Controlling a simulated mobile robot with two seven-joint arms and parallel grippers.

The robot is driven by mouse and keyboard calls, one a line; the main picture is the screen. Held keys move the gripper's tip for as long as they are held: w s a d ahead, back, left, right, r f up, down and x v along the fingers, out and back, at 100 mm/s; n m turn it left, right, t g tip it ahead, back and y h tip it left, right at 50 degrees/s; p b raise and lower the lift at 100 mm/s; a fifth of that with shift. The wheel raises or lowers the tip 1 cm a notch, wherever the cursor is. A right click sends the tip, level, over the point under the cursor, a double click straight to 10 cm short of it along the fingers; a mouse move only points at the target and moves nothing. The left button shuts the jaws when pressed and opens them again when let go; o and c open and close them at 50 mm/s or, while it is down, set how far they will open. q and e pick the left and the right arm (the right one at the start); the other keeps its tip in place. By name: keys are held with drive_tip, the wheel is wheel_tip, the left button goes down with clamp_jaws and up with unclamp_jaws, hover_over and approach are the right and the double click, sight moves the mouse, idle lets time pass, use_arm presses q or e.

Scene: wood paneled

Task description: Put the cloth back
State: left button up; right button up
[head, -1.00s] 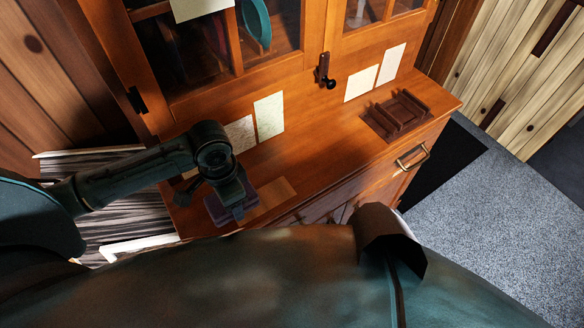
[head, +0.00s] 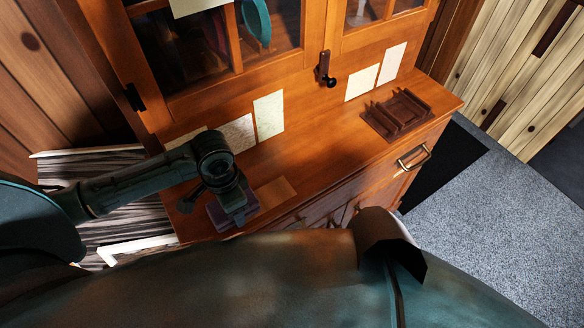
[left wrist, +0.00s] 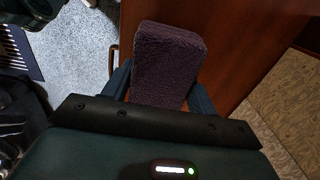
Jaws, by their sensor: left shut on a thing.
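The cloth is a folded, dark purple, textured block (head: 217,217) at the left end of the wooden cabinet's counter (head: 330,150). My left gripper (head: 233,207) is shut on it and covers part of it in the head view. In the left wrist view the cloth (left wrist: 168,62) sits between the two fingers of my left gripper (left wrist: 160,88), against brown wood. I cannot tell whether the cloth touches the counter. My right gripper is not in view.
A small dark wooden rack (head: 398,116) stands empty at the counter's right end. Glass doors with a dark latch (head: 325,68) rise behind. Paper sheets (head: 268,115) are on the cabinet front. The middle of the counter is clear. Grey carpet (head: 480,220) lies to the right.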

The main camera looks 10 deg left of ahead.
use_arm(q)
drive_tip(key=shift+f, duration=0.35)
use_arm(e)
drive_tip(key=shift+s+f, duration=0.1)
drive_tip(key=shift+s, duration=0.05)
use_arm(q)
drive_tip(key=o, duration=1.4)
drive_tip(key=shift+r, duration=0.15)
wheel_tip(320, 180, up, 12)
drive_tip(key=shift+f+p, duration=0.1)
drive_tip(key=shift+p, duration=0.35)
drive_tip(key=shift+r, duration=0.6)
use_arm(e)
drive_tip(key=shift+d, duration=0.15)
